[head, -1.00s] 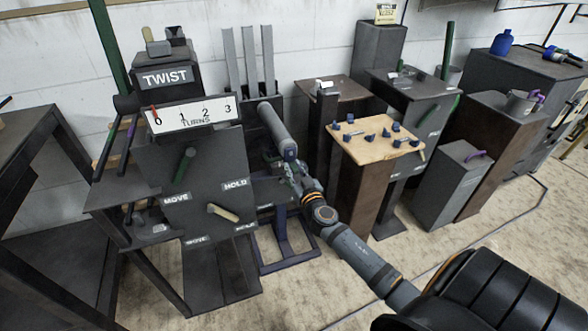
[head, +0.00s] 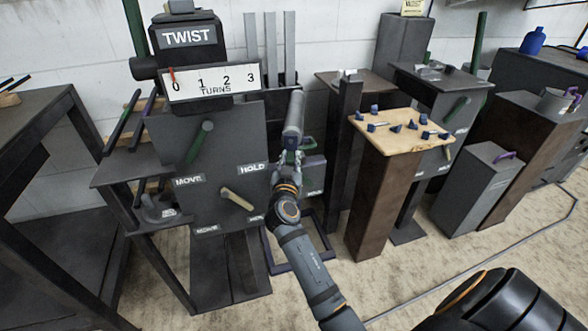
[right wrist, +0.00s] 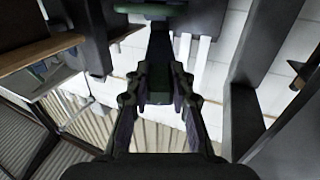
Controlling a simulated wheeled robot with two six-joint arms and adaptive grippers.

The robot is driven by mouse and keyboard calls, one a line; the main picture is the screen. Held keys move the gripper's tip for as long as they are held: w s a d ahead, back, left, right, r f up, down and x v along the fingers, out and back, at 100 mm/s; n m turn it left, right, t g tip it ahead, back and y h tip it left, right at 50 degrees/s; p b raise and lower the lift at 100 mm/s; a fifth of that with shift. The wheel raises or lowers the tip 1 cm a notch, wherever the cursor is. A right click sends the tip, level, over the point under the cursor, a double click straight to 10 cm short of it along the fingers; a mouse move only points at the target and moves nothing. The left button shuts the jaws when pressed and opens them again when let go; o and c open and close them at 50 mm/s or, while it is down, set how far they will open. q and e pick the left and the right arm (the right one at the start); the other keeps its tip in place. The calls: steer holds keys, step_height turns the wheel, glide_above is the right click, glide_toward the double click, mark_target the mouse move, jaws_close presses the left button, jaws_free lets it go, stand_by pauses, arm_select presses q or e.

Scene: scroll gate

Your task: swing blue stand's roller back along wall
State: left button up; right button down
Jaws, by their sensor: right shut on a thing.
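The roller (head: 294,118) is a grey cylinder in the head view, between the TWIST stand and the wooden-topped pedestal. Its far end points at the back wall. The blue stand shows as a dark blue floor frame (head: 322,242) below; its upper part is mostly hidden behind my arm and the panels. My right gripper (head: 287,160) is at the roller's near end and shut on it. In the right wrist view my fingers (right wrist: 160,98) close around a dark greenish piece (right wrist: 158,78); the exact contact is too dark to tell. My left gripper is out of view.
The TWIST stand (head: 228,165) with its numbered scale stands close on the left. A wooden-topped pedestal (head: 395,145) with small blue knobs stands on the right. Grey upright bars (head: 270,50) stand behind the roller by the white wall. Open floor (head: 400,285) lies in front.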

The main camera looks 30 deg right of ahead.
steer(key=shift+w+a+r, duration=0.2)
steer(key=shift+w, duration=0.05)
steer(key=c, duration=1.4)
jaws_free()
steer(key=shift+o, duration=1.2)
steer(key=shift+d, duration=0.1)
steer(key=shift+f, duration=0.1)
step_height(320, 180, up, 10)
